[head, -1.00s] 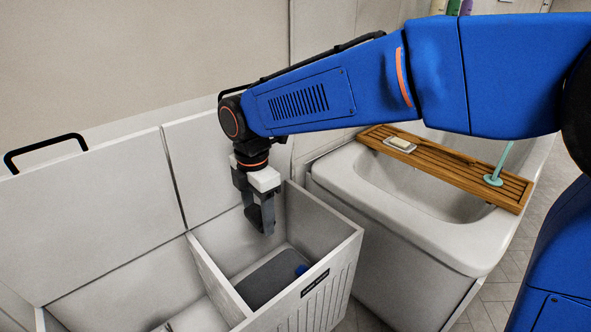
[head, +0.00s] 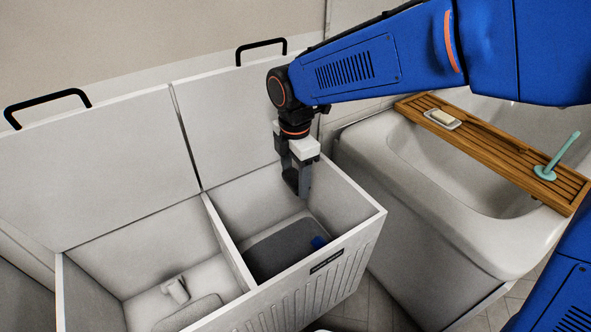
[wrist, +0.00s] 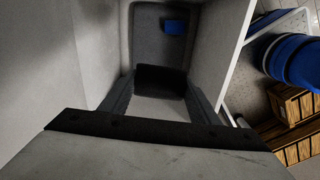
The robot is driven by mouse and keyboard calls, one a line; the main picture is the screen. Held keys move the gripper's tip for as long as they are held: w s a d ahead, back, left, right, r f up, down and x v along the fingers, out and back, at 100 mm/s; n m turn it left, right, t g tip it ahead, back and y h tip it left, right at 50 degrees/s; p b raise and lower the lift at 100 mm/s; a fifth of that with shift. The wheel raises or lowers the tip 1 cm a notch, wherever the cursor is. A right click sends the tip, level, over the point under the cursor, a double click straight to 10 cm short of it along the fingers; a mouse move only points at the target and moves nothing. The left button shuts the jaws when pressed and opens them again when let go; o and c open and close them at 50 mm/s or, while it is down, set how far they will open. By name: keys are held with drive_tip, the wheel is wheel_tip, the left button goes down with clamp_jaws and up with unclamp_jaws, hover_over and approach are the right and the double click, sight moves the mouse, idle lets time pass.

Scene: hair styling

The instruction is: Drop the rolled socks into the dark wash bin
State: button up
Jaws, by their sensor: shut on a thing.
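My gripper (head: 300,190) points down over the right compartment of a white two-part bin (head: 376,212), inside its rim. In the wrist view, a dark block-like bundle (wrist: 160,78) sits between the fingers, which are shut on it; I take it to be the rolled socks, but its shape is unclear. In the head view the fingers hide it. The right compartment has a dark grey bottom layer (head: 278,250) with a small blue item on it (head: 318,242), also seen in the wrist view (wrist: 175,27). A dark label (head: 327,262) is on the front, too small to read.
The left compartment holds pale cloth (head: 190,312) and a small white item (head: 176,289). Both lids (head: 120,150) stand open behind, with black handles (head: 262,46). A white bathtub (head: 440,220) with a wooden tray (head: 500,150) stands close on the right.

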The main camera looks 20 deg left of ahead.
sight(295, 175)
drive_tip(key=shift+f, duration=0.5)
drive_tip(key=o, duration=1.1)
drive_tip(key=shift+r, duration=0.1)
wheel_tip(295, 175, up, 17)
drive_tip(key=shift+r, duration=0.1)
